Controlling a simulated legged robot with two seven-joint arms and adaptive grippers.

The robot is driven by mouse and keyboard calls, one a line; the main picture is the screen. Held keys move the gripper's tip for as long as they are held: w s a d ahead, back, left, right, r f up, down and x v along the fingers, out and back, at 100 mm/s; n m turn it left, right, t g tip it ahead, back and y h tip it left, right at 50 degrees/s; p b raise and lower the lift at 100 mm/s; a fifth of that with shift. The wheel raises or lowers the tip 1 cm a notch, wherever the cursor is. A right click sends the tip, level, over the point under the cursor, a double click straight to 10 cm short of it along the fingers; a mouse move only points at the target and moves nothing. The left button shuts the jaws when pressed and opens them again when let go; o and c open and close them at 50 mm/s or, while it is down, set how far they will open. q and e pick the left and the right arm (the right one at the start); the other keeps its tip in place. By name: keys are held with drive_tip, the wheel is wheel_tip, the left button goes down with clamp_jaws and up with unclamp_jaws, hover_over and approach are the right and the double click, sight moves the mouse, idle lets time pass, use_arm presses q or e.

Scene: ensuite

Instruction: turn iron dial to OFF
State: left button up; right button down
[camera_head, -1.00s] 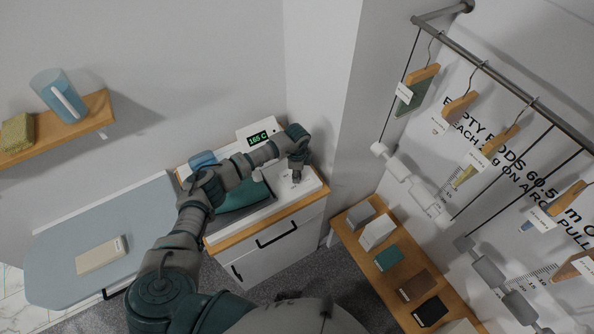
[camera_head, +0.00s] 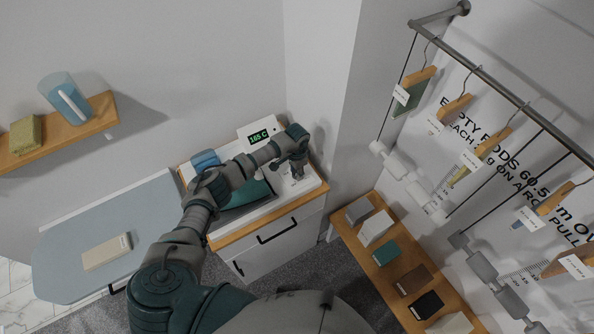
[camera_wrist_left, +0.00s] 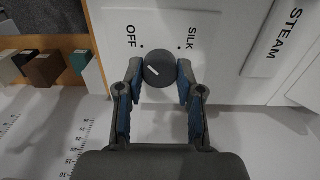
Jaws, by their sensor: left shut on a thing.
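The round dark iron dial (camera_wrist_left: 160,69) is on a white panel in the left wrist view. Its white mark points left and slightly up, on the OFF side. Printed OFF (camera_wrist_left: 131,36) is at its upper left and SILK (camera_wrist_left: 191,38) at its upper right, each with a dot. My left gripper (camera_wrist_left: 160,76) is shut on the dial, with one blue-padded finger on each side. In the head view my left gripper (camera_head: 297,172) is over the right part of the white top, and the dial is too small to tell. My right gripper is not in view.
A display (camera_head: 258,137) reading 165 C stands behind the gripper. A blue iron-like object (camera_head: 205,160) and teal cloth (camera_head: 247,196) lie left of it. An ironing board (camera_head: 70,240) is at left. A wooden shelf with blocks (camera_head: 376,228) and a hanging rail are at right.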

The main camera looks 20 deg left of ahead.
sight(296, 172)
use_arm(q)
drive_tip(key=shift+w+r, duration=0.25)
drive_tip(key=o, duration=1.1)
drive_tip(key=shift+o, duration=0.3)
drive_tip(key=shift+s+f, duration=0.1)
drive_tip(key=shift+f, duration=0.05)
wheel_tip(296, 172, up, 12)
drive_tip(key=shift+a+f, duration=0.1)
